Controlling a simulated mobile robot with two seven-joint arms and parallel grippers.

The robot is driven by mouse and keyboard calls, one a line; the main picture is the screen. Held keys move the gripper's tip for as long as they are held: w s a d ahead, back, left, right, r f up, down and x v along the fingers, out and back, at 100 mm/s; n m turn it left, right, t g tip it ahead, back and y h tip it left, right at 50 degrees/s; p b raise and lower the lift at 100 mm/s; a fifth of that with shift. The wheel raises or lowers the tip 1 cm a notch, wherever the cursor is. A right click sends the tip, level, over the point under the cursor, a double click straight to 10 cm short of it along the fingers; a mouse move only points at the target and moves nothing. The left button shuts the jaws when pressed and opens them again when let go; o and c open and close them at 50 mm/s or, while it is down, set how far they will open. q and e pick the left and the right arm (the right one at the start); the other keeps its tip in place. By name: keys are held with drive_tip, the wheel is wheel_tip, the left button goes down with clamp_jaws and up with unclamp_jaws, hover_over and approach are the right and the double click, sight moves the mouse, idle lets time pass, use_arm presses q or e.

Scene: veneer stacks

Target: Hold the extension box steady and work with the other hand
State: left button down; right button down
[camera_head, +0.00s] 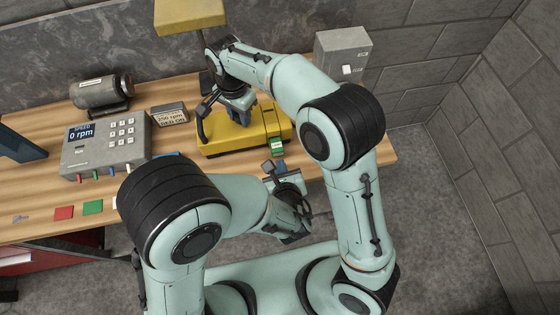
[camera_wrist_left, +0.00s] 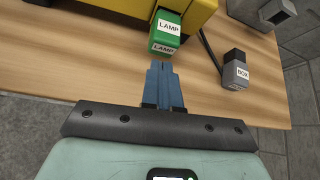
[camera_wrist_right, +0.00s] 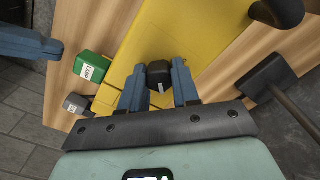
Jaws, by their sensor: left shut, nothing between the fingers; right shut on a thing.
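No label in view reads "extension box", so I cannot tell for sure which thing it is. A yellow body (camera_head: 222,143) on the bench shows in the right wrist view (camera_wrist_right: 155,35). A green block marked LAMP (camera_wrist_left: 165,35) is at its front edge. A dark grey block marked BOX (camera_wrist_left: 236,72), with a dark cable, lies to the right of it on the wood. My left gripper (camera_wrist_left: 160,66) is shut and empty, pointing at the green block. My right gripper (camera_wrist_right: 159,82) is shut on a small black block (camera_wrist_right: 160,72) over the yellow body.
A black lever (camera_head: 203,115) stands close beside my right gripper. The bench's front right is mostly bare.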

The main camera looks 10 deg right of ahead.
use_arm(q)
wheel_tip(320, 180, up, 10)
drive_tip(key=s, duration=0.9)
drive_tip(key=shift+s, duration=0.15)
idle(0.5)
use_arm(e)
drive_tip(key=c, duration=0.8)
unclamp_jaws()
drive_tip(key=shift+o, duration=0.2)
drive_tip(key=shift+r, duration=0.1)
